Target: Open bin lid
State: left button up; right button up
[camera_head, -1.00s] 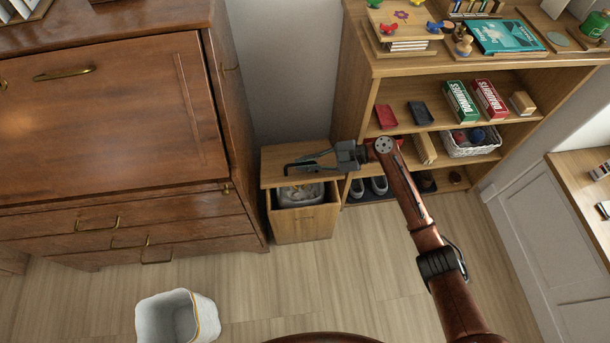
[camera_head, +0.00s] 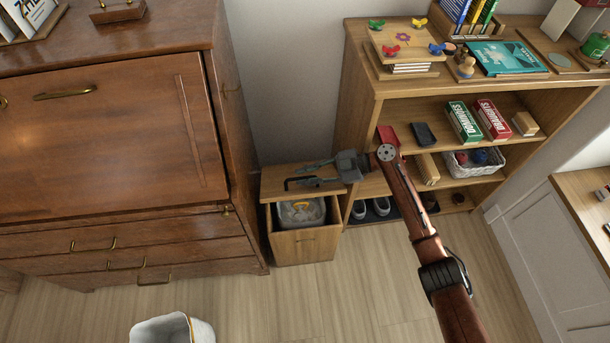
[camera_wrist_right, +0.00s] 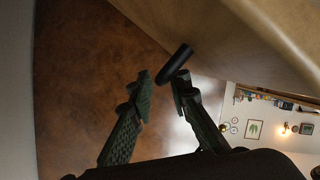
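The wooden bin (camera_head: 305,243) stands on the floor between the dark cabinet and the shelf unit. Its flat wooden lid (camera_head: 275,180) covers the back part, and a whitish inner container (camera_head: 300,212) shows through the gap in front. A black bar handle (camera_head: 290,185) is on the lid. My right gripper (camera_head: 298,172) is over the lid at the handle, its fingers apart. In the right wrist view, the handle (camera_wrist_right: 175,62) lies at the gap between the fingertips (camera_wrist_right: 163,86); I cannot tell whether they touch it. My left gripper is out of view.
The dark wooden cabinet (camera_head: 110,125) stands close on the left. The shelf unit (camera_head: 420,80) with games and shoes stands close on the right. A white basket (camera_head: 170,330) is on the floor at the front left. The floor before the bin is clear.

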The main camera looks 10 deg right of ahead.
jog(key=shift+r, duration=0.1)
notch_tip(320, 180, up, 10)
dwell(0.5)
dwell(0.4)
